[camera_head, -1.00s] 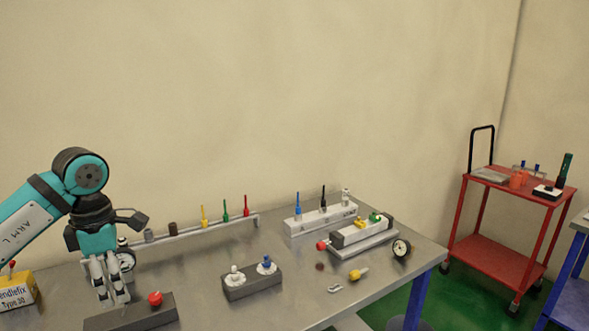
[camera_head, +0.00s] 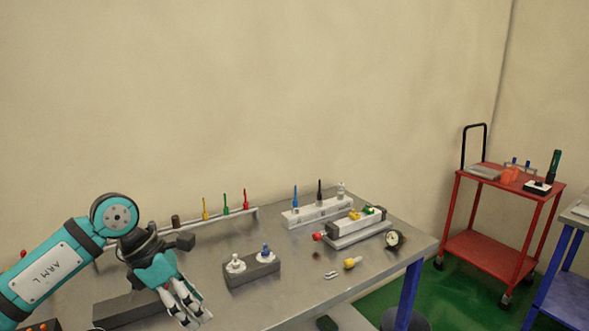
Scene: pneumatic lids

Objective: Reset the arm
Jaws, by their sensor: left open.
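My left arm (camera_head: 60,275), teal and marked ARM L, comes in from the lower left of the head view. Its gripper (camera_head: 190,308) points down and to the right over the near left part of the metal table (camera_head: 300,297). It is open, with nothing seen between its fingers. A dark block (camera_head: 115,308) lies left of the fingers, partly covered by the arm. A grey block (camera_head: 252,274) with a white fitting (camera_head: 235,263) and a blue-topped fitting (camera_head: 266,253) stands to the right of the gripper. My right gripper is not in view.
A rail with several coloured pins (camera_head: 226,205) runs along the back. A red trolley (camera_head: 487,250) stands beyond. The table's front middle is clear.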

